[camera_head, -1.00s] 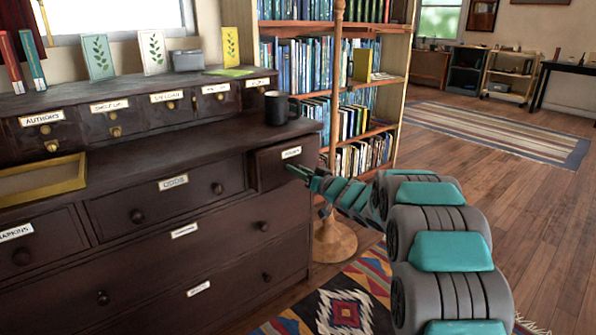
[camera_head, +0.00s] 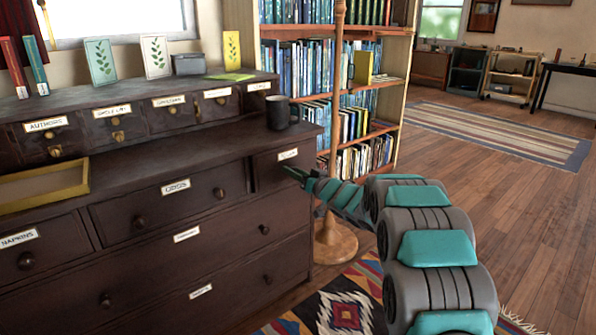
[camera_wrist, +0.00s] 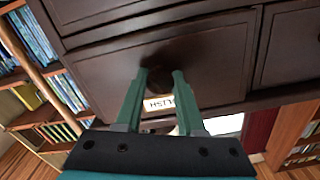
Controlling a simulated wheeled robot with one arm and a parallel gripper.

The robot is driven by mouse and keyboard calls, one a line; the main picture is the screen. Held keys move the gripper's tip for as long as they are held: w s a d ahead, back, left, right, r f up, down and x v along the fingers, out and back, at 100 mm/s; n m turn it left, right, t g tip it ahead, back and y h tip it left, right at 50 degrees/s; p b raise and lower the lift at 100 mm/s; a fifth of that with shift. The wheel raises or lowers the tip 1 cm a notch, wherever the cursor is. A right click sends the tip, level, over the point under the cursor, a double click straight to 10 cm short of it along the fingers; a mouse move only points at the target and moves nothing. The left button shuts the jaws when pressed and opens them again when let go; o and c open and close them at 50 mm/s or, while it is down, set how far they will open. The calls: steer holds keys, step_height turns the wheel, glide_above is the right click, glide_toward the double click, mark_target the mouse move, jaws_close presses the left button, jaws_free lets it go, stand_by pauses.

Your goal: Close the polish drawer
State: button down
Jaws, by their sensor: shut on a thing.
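The polish drawer (camera_head: 268,172) is the small top-right drawer of the dark wooden chest. Its front looks about level with the chest face; a small remaining gap cannot be judged. In the wrist view the drawer front (camera_wrist: 215,65) fills the middle, and its POLISH label (camera_wrist: 159,103) reads upside down. My gripper (camera_head: 297,173) is at this drawer front, reaching from the right. In the wrist view my gripper (camera_wrist: 160,80) has its two green fingers on either side of the dark round knob (camera_wrist: 158,86), shut on it. The fingers partly hide the label.
A dark mug (camera_head: 279,112) stands on the chest top just above the drawer. A wooden stand (camera_head: 335,240) rises close behind my arm, before the bookcase (camera_head: 400,95). Open floor lies to the right.

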steer(key=shift+p+x, duration=0.55)
steer(key=shift+x, duration=0.5)
steer(key=c, duration=0.5)
jaws_free()
steer(key=shift+s+d+r, duration=0.1)
steer(key=shift+s+d, duration=0.05)
steer(key=shift+s, duration=0.2)
steer(key=v, duration=0.7)
steer(key=shift+w+d, duration=0.15)
steer(key=shift+d, duration=0.05)
